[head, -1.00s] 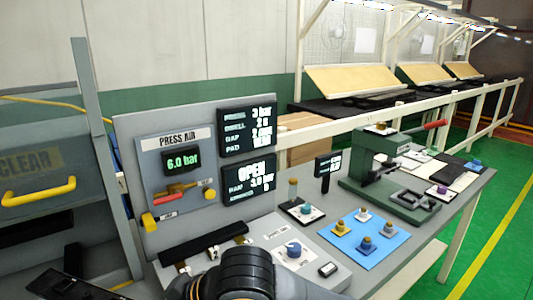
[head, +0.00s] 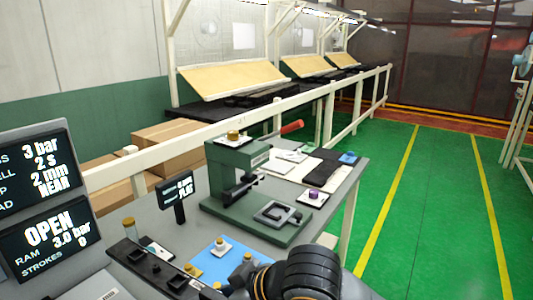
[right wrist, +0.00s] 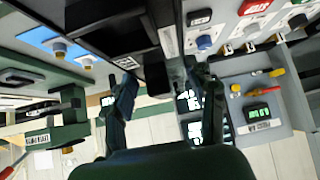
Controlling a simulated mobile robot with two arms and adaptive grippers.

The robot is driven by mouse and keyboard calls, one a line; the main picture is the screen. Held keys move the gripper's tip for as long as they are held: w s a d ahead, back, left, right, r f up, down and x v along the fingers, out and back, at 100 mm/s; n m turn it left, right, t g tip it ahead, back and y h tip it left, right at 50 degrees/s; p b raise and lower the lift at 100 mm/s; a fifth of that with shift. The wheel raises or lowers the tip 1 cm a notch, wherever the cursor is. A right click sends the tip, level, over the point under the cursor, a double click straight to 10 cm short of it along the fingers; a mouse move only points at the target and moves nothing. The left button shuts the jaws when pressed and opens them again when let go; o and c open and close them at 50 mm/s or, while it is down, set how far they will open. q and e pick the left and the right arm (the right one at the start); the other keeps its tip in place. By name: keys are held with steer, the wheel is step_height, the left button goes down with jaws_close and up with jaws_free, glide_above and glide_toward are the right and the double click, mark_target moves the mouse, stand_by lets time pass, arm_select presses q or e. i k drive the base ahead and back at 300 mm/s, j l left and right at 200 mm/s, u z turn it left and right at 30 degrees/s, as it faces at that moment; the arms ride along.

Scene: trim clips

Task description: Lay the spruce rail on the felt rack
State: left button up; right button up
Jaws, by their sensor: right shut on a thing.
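My right gripper (right wrist: 165,88) shows in the right wrist view with a finger on each side of a dark block-like end (right wrist: 156,78). It is shut on this dark thing, which appears to belong to a long dark piece running up the picture; I cannot tell surely that it is the spruce rail. In the head view my dark arm at bottom centre hides part of the bench and the gripper. A long black holder (head: 140,262) with small black blocks lies at lower left; I cannot tell whether it is the felt rack. My left gripper is not in view.
A green press (head: 238,170) with a red handle stands mid-bench. A blue mat (head: 205,258) with brass-topped knobs lies before it. A small display (head: 175,190) and status screens (head: 50,235) stand left. A dark pad (head: 322,170) lies at the bench's far end.

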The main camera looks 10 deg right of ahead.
mark_target(312, 160)
steer(key=i+l+z, duration=0.25)
steer(key=z, duration=0.15)
steer(key=i+l+z, duration=0.2)
steer(key=z, duration=0.2)
steer(key=i+z, duration=0.4)
steer(key=i+l, duration=0.1)
steer(key=i, duration=0.6)
steer(key=i+u, duration=0.3)
steer(key=u, duration=0.15)
steer(key=i+l+u, duration=0.2)
steer(key=u, duration=0.2)
steer(key=i+l+u, duration=0.3)
steer(key=u, duration=0.15)
steer(key=i+l+u, duration=0.45)
steer(key=l+u, duration=0.2)
steer(key=l, duration=0.15)
steer(key=i+l+u, duration=0.25)
steer(key=k+l, duration=0.1)
